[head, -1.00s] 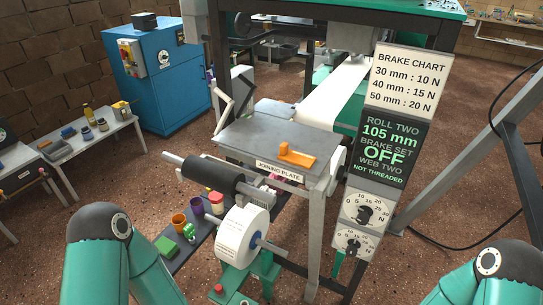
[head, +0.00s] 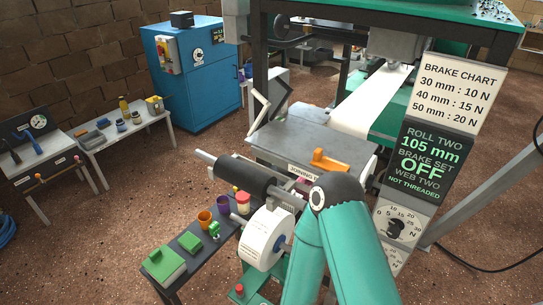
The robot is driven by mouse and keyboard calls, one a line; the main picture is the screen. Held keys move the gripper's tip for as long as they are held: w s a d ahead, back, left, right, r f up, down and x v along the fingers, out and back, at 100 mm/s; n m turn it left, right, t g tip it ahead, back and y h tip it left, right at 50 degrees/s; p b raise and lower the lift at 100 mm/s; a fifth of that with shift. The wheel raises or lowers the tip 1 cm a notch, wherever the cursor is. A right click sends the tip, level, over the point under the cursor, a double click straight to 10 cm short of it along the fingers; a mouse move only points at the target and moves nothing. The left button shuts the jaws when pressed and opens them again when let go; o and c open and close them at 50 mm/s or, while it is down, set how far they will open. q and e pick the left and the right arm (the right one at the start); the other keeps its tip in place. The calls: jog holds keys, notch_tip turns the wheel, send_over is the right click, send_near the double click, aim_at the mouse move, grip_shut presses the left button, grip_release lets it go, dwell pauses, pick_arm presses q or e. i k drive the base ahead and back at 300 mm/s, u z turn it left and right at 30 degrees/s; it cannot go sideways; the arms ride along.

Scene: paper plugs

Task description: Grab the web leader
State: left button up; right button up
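The white paper roll (head: 265,237) sits on a green stand at the front of the machine, below the dark roller (head: 245,178). I cannot make out a separate web leader on this roll. A white paper strip (head: 372,100) runs through the machine behind the joining plate (head: 300,140). One of my teal arms stands just right of the roll and covers part of its stand and the plate's front edge. Neither gripper shows, so I cannot tell what they hold.
An orange block (head: 328,160) lies on the joining plate. A narrow dark bench (head: 190,262) with cups and green blocks runs left of the roll. The display board (head: 430,160) reads roll two 105 mm, brake off, web two not threaded.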

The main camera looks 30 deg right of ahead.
aim_at(327, 164)
jog(key=z, duration=0.7)
jog(key=i, duration=0.15)
jog(key=u, duration=1.7)
jog(key=k, duration=1.65)
jog(key=z, duration=1.05)
jog(key=i, duration=0.8)
